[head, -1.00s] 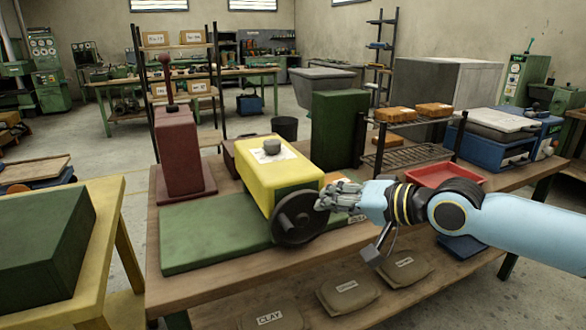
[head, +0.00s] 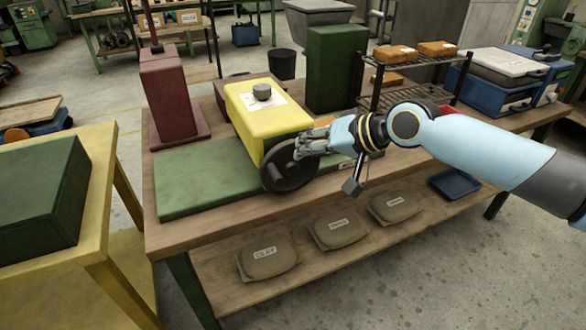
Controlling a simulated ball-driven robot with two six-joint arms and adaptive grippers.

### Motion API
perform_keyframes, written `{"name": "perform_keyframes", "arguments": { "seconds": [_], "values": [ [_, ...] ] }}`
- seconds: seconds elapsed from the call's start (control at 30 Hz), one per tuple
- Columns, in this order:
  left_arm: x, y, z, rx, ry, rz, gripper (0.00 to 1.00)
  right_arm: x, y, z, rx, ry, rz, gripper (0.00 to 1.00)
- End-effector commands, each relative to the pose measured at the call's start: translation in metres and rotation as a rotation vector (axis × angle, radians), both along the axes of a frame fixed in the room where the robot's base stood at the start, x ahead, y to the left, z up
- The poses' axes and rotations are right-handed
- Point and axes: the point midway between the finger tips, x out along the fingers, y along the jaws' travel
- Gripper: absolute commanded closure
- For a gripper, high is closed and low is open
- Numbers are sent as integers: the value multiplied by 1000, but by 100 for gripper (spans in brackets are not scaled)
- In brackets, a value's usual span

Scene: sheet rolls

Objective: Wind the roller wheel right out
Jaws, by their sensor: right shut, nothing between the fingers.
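The roller wheel is a dark disc (head: 283,172) on the front end of a yellow machine body (head: 268,112). The yellow body stands on a green base slab (head: 203,178) on the wooden bench. My right gripper (head: 303,150) is at the upper right of the wheel's face, with its fingers closed. It overlaps the wheel's rim in the picture; I cannot tell whether it touches. No handle on the wheel can be made out behind the fingers. My left gripper is not in view.
A dark red block (head: 172,95) stands at the bench's left, and a green box (head: 336,68) stands behind the yellow body. A wire rack (head: 400,92) is behind my right arm. Labelled bags (head: 268,258) lie on the lower shelf. A yellow table (head: 105,225) is at the left.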

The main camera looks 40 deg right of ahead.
Motion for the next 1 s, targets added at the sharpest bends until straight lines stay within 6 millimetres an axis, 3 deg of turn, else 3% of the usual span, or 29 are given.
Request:
{"name": "perform_keyframes", "arguments": {
  "seconds": [0.03, 0.3, 0.73, 1.0],
  "values": [
    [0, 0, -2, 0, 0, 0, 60, 9, 4, -5, 6, -2, -1, 100],
    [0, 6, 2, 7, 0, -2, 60, 10, 24, -30, 2, 1, 0, 100],
    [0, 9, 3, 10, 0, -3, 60, 11, 27, -34, -1, 1, -1, 100],
    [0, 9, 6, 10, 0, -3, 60, 14, 39, -43, -1, 0, 1, 100]
  ]
}}
